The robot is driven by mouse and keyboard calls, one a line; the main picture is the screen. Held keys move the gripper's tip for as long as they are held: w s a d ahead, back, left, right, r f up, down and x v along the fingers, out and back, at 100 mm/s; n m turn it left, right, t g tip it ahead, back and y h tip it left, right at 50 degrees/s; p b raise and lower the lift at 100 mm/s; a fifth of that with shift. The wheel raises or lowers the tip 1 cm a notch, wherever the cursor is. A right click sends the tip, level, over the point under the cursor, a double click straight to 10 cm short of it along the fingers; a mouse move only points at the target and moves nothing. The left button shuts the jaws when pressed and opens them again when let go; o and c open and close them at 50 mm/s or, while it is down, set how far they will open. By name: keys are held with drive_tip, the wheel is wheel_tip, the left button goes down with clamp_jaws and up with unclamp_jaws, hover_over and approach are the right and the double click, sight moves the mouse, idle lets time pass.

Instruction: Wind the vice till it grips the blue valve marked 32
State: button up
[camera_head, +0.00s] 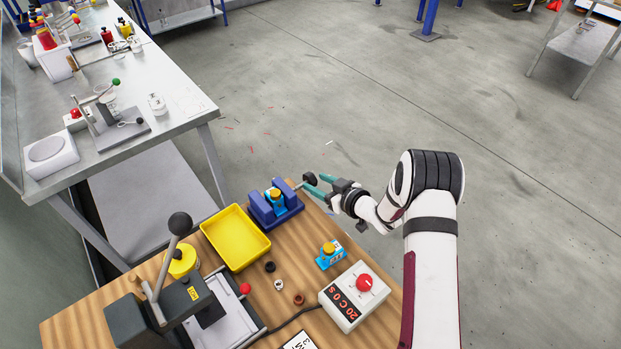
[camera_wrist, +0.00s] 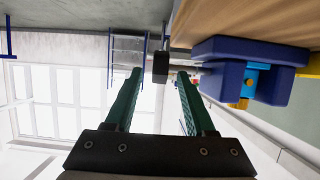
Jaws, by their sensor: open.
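The blue-purple vice (camera_head: 289,215) stands at the right back edge of the wooden bench; it also shows in the wrist view (camera_wrist: 222,50). A blue valve with a yellow-orange cap (camera_head: 274,196) sits between its jaws, also seen in the wrist view (camera_wrist: 258,77). I cannot read its number or tell if both jaws touch it. The vice's handle ends in a dark knob (camera_head: 309,179), which shows in the wrist view (camera_wrist: 160,66). My gripper (camera_head: 318,187) is open, its teal fingers at the knob, which appears between the tips in the wrist view.
Another blue valve (camera_head: 330,257) with a yellow cap lies on the bench. Beside the vice is a yellow tray (camera_head: 262,257). Small rings, a control box (camera_head: 345,306) with a red knob, and a lever press (camera_head: 165,310) take up the front. Open floor lies behind.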

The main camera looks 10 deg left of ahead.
sight(314, 181)
drive_tip(key=x, duration=0.4)
clamp_jaws()
